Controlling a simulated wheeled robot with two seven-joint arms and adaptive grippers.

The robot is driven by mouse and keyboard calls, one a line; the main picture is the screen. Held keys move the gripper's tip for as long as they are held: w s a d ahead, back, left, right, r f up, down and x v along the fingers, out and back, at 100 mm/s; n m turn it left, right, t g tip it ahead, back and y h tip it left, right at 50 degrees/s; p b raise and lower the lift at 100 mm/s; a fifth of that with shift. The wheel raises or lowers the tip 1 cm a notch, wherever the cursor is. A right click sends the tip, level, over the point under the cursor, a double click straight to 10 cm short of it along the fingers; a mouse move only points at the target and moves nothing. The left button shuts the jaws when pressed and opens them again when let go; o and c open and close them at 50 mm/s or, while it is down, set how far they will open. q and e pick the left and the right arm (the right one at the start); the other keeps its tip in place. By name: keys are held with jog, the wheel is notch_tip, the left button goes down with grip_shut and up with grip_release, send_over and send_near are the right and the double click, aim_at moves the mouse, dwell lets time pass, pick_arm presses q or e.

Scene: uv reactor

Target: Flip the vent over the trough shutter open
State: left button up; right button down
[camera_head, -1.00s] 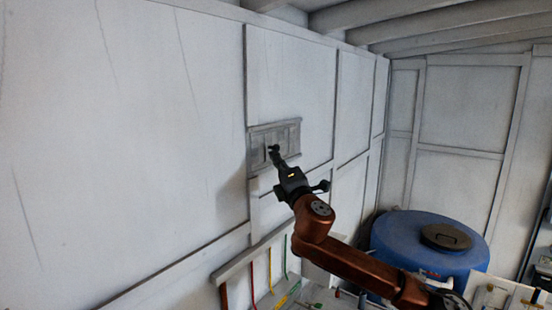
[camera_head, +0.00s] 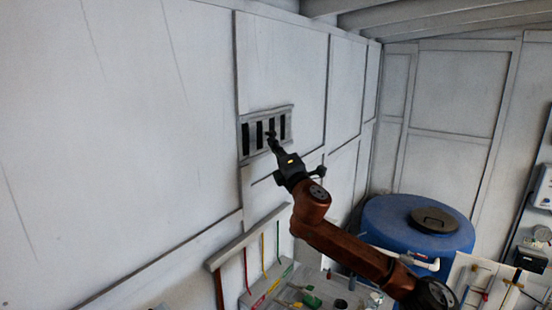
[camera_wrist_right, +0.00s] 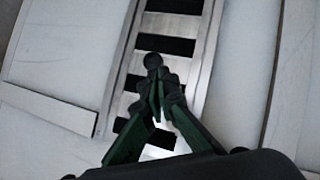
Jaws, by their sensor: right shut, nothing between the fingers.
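The vent shutter (camera_head: 264,111) is a grey slatted panel on the white wall in the head view. Several dark gaps now show between its slats. It also shows in the right wrist view (camera_wrist_right: 188,84) as a metal frame with dark slots. A small dark round knob (camera_wrist_right: 153,61) stands at the shutter, right at the fingertips. My right gripper (camera_head: 271,143) is shut and empty at the shutter's lower middle; in the right wrist view its fingers (camera_wrist_right: 158,90) meet just beside the knob. I cannot tell if they touch it. My left gripper is not in view.
A blue barrel (camera_head: 390,217) with a dark lid (camera_head: 434,220) stands at the right. A shelf with coloured tools and a green item (camera_head: 312,301) lies below the shutter. A white panel with fittings (camera_head: 486,283) is at the lower right.

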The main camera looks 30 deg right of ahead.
jog(key=a+b+v, duration=0.2)
jog(key=b+v, duration=0.1)
jog(key=v, duration=0.9)
jog(key=shift+a+f+b, duration=0.25)
jog(key=shift+f+b, duration=0.1)
jog(key=shift+b, duration=0.05)
